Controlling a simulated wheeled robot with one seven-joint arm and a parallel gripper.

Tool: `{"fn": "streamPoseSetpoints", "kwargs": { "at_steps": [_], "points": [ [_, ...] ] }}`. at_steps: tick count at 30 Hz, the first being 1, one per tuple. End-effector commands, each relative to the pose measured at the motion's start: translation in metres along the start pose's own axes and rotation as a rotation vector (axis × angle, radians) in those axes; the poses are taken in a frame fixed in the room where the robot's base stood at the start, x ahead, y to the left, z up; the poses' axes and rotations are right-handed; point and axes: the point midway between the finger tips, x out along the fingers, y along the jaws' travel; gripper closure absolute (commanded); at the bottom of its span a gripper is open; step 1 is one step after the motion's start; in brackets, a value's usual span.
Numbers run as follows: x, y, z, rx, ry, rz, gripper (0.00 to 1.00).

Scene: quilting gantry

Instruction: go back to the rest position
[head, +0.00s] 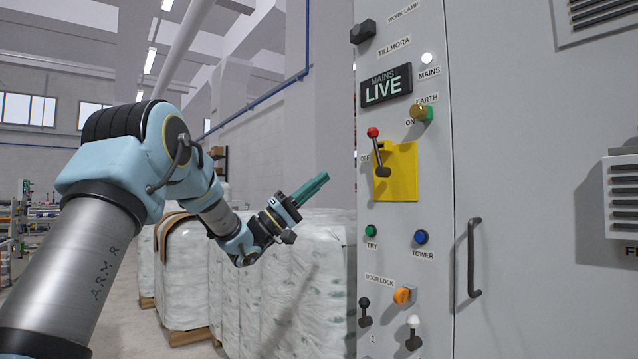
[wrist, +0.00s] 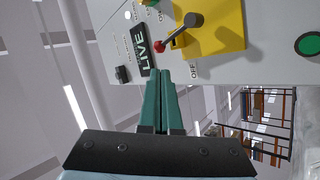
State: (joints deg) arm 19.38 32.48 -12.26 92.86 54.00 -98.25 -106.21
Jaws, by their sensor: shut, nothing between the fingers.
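My gripper (head: 311,188) has green fingers and is shut and empty. In the head view it is held up in the air, to the left of the grey control cabinet (head: 500,150) and apart from it. In the wrist view my gripper (wrist: 160,80) shows its two fingers together, pointing towards the cabinet face. The red-knobbed lever (head: 376,150) on the yellow plate (head: 402,172) stands with its knob up, beside the OFF label. The lever also shows in the wrist view (wrist: 182,32).
The cabinet carries a MAINS LIVE display (head: 386,86), an earth knob (head: 421,112), a green button (head: 370,231), a blue button (head: 421,237) and an orange door-lock knob (head: 404,296). A door handle (head: 473,258) sticks out. White wrapped bales (head: 290,285) stand behind my arm.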

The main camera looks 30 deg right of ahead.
Motion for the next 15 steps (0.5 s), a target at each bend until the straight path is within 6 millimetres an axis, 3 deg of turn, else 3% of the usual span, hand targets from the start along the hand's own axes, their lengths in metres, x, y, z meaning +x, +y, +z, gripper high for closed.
{"fn": "streamPoseSetpoints", "kwargs": {
  "at_steps": [10,13,15],
  "points": [
    [-0.006,-0.007,-0.010,0.058,0.049,-0.072,1.00],
    [-0.026,-0.025,-0.029,0.175,0.144,-0.237,1.00],
    [-0.053,-0.041,-0.047,0.284,0.223,-0.414,1.00]
  ]
}}
